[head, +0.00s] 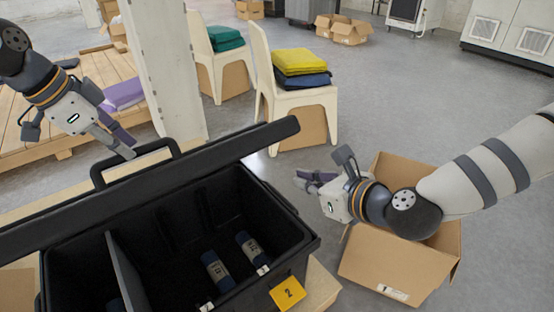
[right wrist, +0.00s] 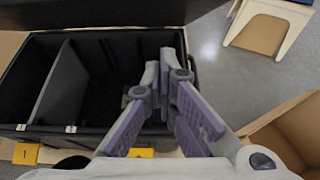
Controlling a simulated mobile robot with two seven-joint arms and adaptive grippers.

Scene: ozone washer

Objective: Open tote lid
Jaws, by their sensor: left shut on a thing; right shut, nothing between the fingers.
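The black tote (head: 290,215) stands open in front of me, its dark inside in view. Its lid (head: 225,150) is raised and seen nearly edge-on as a long black bar along the far side. A black handle (head: 97,176) stands out behind the lid. My left gripper (head: 130,152) is shut on this handle at its upper part; the exact contact is small. My right gripper (head: 302,181) is shut and empty, right of the tote and apart from the lid. In the right wrist view its fingers (right wrist: 168,68) overlap the view of the open tote (right wrist: 190,75).
Inside the tote are a grey divider (head: 128,270) and dark bottles (head: 217,269). A yellow tag (head: 288,293) marks its front. An open cardboard box (head: 400,268) is below my right arm. Chairs with folded cloths (head: 300,62) stand behind; a white post (head: 170,70) is near my left gripper.

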